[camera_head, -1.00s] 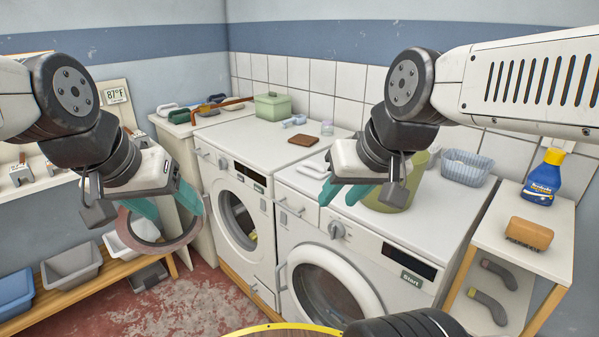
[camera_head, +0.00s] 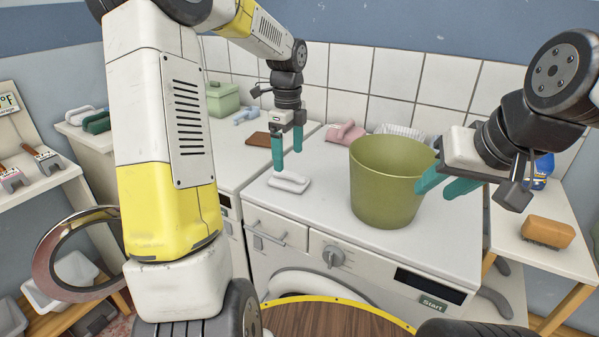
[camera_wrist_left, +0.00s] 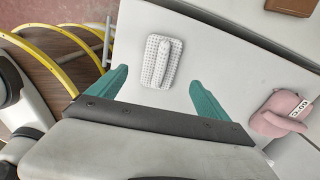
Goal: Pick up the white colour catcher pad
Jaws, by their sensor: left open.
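The white colour catcher pad (camera_head: 289,181) lies flat on top of the right washing machine, near its left edge. In the left wrist view it is a dimpled white pad (camera_wrist_left: 153,72) with a raised grip bar. My left gripper (camera_head: 288,158) points down just above and behind the pad, open and empty. In the wrist view the pad sits ahead of the gap between its teal fingers (camera_wrist_left: 160,92), apart from both.
The green bucket (camera_head: 385,183) stands right of the pad. A pink tagged item (camera_head: 346,133) lies behind, also visible in the wrist view (camera_wrist_left: 281,113). A brown block (camera_head: 258,139) lies on the left machine. An orange brush (camera_head: 547,231) is on the right shelf.

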